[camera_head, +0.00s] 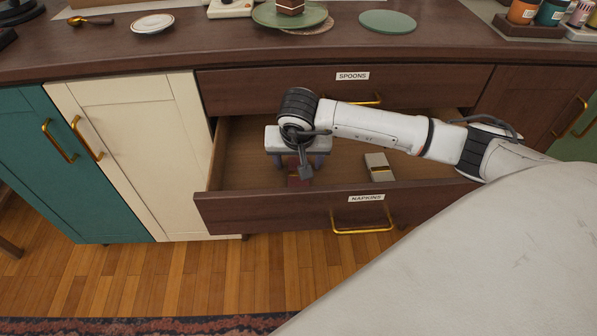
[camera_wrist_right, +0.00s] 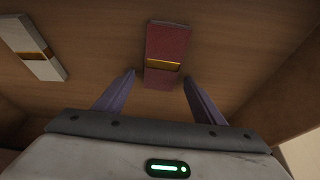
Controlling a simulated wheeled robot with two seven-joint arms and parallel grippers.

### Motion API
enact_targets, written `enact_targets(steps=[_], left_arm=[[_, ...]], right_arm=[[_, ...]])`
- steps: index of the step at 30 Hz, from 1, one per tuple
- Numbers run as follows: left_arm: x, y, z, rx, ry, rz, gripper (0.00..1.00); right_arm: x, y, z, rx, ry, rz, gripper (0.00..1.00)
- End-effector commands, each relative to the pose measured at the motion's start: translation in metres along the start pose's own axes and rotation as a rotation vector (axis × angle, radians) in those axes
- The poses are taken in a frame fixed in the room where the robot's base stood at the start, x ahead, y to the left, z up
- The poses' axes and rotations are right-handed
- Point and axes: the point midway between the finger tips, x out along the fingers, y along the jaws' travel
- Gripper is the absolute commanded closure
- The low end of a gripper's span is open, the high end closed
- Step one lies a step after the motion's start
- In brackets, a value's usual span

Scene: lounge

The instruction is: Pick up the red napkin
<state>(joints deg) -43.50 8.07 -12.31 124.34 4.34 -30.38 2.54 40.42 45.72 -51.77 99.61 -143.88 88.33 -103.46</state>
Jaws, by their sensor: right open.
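The red napkin (camera_wrist_right: 167,47), folded with a gold band, lies flat on the drawer floor in the right wrist view. In the head view the red napkin (camera_head: 299,177) shows only in part, beneath my right gripper (camera_head: 303,165). The gripper points down into the open drawer labelled NAPKINS (camera_head: 330,212). In the wrist view my right gripper (camera_wrist_right: 160,92) is open, its two fingers on either side of the napkin's near end, with nothing between them touching it. My left gripper is not in view.
A white napkin (camera_head: 378,167) with a gold band lies to the right in the same drawer; it also shows in the wrist view (camera_wrist_right: 33,47). The SPOONS drawer (camera_head: 300,92) above is shut. The countertop (camera_head: 220,45) holds plates and jars.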

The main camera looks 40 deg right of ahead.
Motion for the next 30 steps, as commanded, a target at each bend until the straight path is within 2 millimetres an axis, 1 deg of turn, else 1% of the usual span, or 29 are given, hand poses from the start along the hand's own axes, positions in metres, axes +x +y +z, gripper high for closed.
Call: enact_targets(steps=[8, 11, 12, 16, 22, 25, 28, 30], left_arm=[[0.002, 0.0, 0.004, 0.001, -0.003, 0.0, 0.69], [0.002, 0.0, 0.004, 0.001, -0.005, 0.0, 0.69], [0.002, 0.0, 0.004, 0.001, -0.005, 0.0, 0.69], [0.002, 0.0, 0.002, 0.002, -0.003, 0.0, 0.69], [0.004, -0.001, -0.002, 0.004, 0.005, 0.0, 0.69], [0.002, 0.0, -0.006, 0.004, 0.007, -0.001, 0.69], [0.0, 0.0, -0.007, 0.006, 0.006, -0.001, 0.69], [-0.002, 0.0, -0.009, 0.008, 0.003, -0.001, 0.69]], right_arm=[[0.002, 0.0, 0.001, 0.0, 0.0, 0.0, 0.37], [0.001, 0.0, 0.001, 0.0, 0.0, 0.0, 0.52], [0.001, 0.0, 0.001, 0.0, 0.0, 0.0, 0.59], [0.002, 0.0, 0.001, 0.0, 0.0, 0.0, 0.81], [0.001, 0.0, 0.001, 0.0, 0.0, 0.0, 0.81], [-0.003, 0.0, -0.001, 0.001, 0.0, 0.0, 0.81], [-0.016, -0.001, -0.008, 0.001, 0.003, -0.002, 0.81], [-0.029, 0.0, -0.014, 0.001, 0.005, -0.001, 0.81]])
